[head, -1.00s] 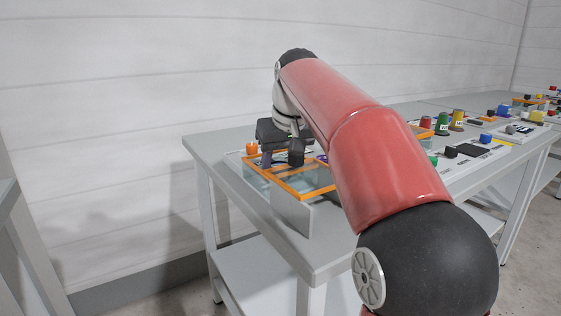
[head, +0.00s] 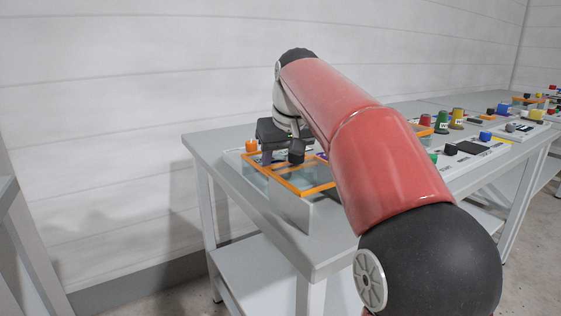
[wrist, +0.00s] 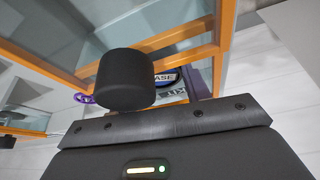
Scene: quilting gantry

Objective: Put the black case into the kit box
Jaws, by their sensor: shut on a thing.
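The black case (wrist: 127,80) is a dark, rounded block in the wrist view, in front of my palm. It also shows below my gripper in the head view (head: 297,151). My gripper (head: 283,156) is shut on it, with the contact points mostly hidden. It holds the case over the kit box (head: 305,190), a clear-sided box with an orange rim at the table's left end. In the wrist view, the orange rim (wrist: 190,53) passes behind the case. I cannot tell whether the case touches the box.
An orange knob-like thing (head: 251,146) stands at the box's far left corner. A purple ring-like thing (wrist: 85,98) shows beside the case. Several coloured cylinders, including a green one (head: 441,122), stand farther right on the table (head: 207,142). A plain wall is behind.

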